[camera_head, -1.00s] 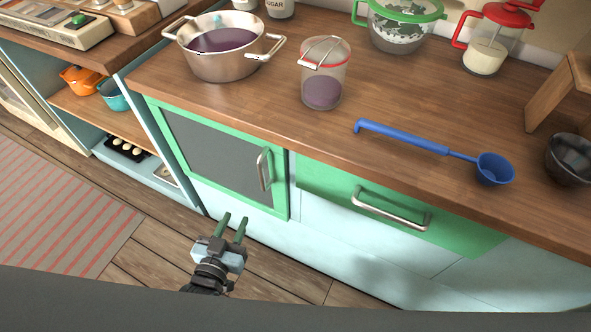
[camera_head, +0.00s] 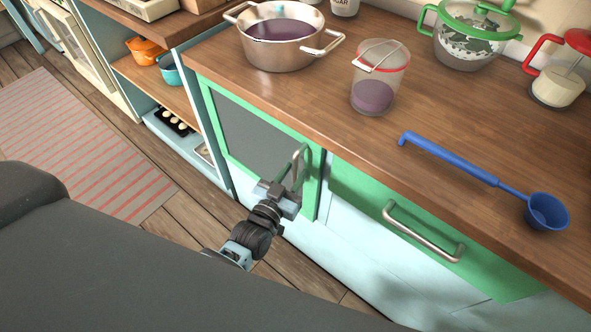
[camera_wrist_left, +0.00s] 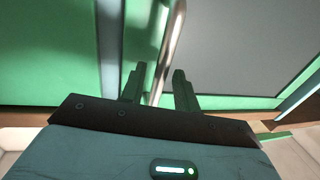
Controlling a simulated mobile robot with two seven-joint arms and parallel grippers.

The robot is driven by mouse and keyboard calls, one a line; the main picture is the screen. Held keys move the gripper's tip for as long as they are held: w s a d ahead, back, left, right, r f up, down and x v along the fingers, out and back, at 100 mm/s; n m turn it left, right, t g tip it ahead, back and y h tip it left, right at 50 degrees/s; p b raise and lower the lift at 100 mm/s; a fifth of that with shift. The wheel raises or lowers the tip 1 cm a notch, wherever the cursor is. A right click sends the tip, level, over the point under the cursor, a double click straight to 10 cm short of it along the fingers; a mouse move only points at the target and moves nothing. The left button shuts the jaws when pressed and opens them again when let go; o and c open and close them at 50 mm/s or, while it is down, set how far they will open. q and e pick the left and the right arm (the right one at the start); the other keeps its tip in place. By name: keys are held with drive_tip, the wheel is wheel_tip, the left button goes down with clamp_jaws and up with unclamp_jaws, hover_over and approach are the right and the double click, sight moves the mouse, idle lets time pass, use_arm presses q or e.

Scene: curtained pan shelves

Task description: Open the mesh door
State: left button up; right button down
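The mesh door (camera_head: 250,138) has a green frame around a dark grey panel and sits under the wooden counter. It looks shut. Its upright metal bar handle (camera_head: 301,160) is near the door's right edge. My left gripper (camera_head: 290,179) is at the handle, in front of the door. In the left wrist view, the handle (camera_wrist_left: 170,45) runs between the two fingers of my left gripper (camera_wrist_left: 158,84). The fingers are apart, with gaps beside the bar. The mesh door (camera_wrist_left: 245,45) fills the right of that view. My right gripper is not in view.
A green drawer (camera_head: 375,205) with a bar handle (camera_head: 424,232) is right of the door. Open shelves (camera_head: 180,105) stand to the left. The counter above holds a steel pot (camera_head: 283,50), a measuring cup (camera_head: 376,82) and a blue ladle (camera_head: 455,162).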

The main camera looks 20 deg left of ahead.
use_arm(q)
drive_tip(key=shift+w+d, duration=0.15)
drive_tip(key=shift+w, duration=0.55)
clamp_jaws()
